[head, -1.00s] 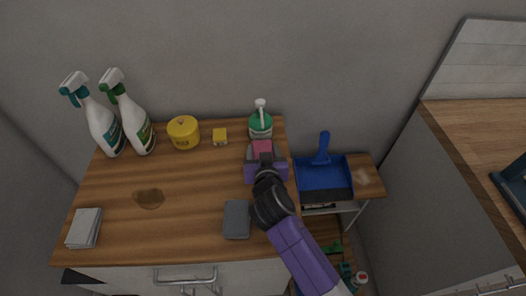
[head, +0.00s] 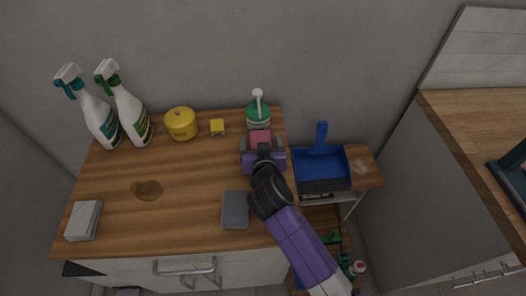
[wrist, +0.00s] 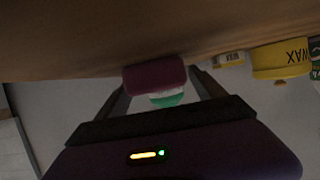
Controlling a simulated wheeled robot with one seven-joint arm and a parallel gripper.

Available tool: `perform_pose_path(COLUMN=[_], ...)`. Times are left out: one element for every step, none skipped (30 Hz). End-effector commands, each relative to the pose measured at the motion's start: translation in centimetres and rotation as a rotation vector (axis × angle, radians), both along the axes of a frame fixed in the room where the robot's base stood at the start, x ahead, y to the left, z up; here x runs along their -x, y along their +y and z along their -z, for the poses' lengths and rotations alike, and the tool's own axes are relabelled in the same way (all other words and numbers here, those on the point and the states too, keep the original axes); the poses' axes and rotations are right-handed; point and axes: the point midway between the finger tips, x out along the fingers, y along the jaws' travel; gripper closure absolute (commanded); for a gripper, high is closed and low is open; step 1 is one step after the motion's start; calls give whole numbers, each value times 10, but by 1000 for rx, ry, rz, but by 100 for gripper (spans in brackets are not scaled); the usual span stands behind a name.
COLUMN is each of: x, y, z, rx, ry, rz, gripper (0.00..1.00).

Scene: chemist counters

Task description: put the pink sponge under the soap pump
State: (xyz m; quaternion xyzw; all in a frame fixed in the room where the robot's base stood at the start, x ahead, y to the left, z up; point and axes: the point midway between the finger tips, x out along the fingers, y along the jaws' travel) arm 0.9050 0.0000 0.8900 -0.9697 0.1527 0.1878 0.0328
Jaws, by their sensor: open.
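The pink sponge (head: 260,137) lies on the wooden counter near its back right corner, just in front of the soap pump. The soap pump (head: 258,116) has a green body and a white nozzle and stands upright. My gripper (head: 262,143) is open low over the counter, with the sponge between its spread fingers. In the wrist view the dark pink sponge (wrist: 155,75) sits between the fingertips, with the soap pump (wrist: 168,99) partly hidden behind it. From these views I cannot tell whether sponge and pump touch.
A yellow wax tin (head: 181,124), a small yellow box (head: 217,127) and two spray bottles (head: 130,115) stand left along the back. A grey pad (head: 235,210) lies near the front. A blue dustpan (head: 322,170) is to the right. The counter's middle is free apart from a brown stain.

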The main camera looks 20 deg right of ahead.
Motion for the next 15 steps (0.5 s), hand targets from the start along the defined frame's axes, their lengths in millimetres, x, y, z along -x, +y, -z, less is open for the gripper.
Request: perform_pose_path(x=[4,5,14,20,25,33,39,44,52,58,63,70,75,79,85], y=[0,0,4,6,8,10,13,15,17,18,20,22,24,26,28], z=[3,2,4,1,-2,-7,-10,-13,-18,-20,-23,-27,-29,-32,-35], rx=[3,2,3,2,2,2,2,2,2,2,2,2,2,2,2], ry=[21,21,21,19,19,16,15,14,13,14,12,12,12,11,11], rz=[1,0,-2,-2,-2,-3,-3,-3,-3,-1,-1,-1,-1,-2,-2], gripper=[21,21,21,21,21,21,21,21,21,21,21,21,21,21,21])
